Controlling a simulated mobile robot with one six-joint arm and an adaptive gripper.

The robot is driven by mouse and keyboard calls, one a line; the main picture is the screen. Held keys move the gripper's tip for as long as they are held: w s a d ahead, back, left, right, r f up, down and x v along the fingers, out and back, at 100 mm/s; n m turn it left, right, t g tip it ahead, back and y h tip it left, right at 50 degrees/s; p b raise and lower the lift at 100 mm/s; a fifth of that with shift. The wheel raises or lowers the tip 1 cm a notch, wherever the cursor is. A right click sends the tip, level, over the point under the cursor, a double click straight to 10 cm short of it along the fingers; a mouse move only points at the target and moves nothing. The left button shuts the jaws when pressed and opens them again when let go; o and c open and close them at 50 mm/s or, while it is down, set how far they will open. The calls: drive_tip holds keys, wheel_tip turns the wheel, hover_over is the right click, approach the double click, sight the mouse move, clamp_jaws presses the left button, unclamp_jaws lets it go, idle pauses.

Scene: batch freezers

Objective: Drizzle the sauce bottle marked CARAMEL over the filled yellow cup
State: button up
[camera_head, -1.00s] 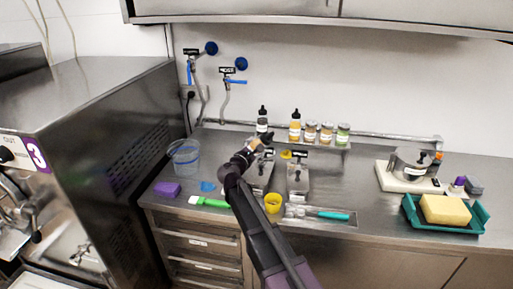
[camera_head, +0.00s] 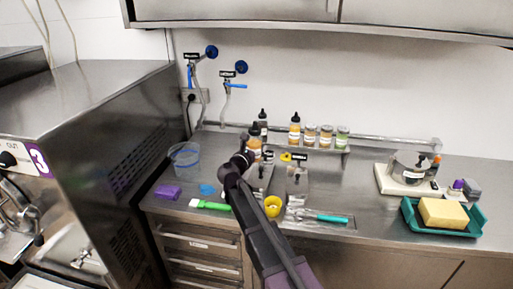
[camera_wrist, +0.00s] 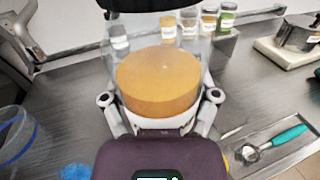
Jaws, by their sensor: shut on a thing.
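My gripper (camera_wrist: 158,118) is shut on a clear sauce bottle (camera_wrist: 157,82) with a black top and amber-brown sauce inside. In the head view the held bottle (camera_head: 254,141) stands roughly upright in front of the back shelf, above the two steel holders. Its label cannot be read. The fingertips are partly hidden behind the bottle in the wrist view. The yellow cup (camera_head: 273,207) stands upright at the counter's front, to the right of my forearm and well apart from the bottle. Its contents are too small to make out.
A dark bottle (camera_head: 262,118), an amber bottle (camera_head: 295,130) and several jars (camera_head: 326,135) line the shelf. Steel holders (camera_head: 297,180) stand below it. A clear tub (camera_head: 185,158) stands left.

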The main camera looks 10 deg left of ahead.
idle(0.4)
drive_tip(key=s+d, duration=0.5)
drive_tip(key=s, duration=0.9)
idle(0.4)
drive_tip(key=shift+d+r, duration=0.1)
drive_tip(key=shift+d, duration=0.05)
idle(0.4)
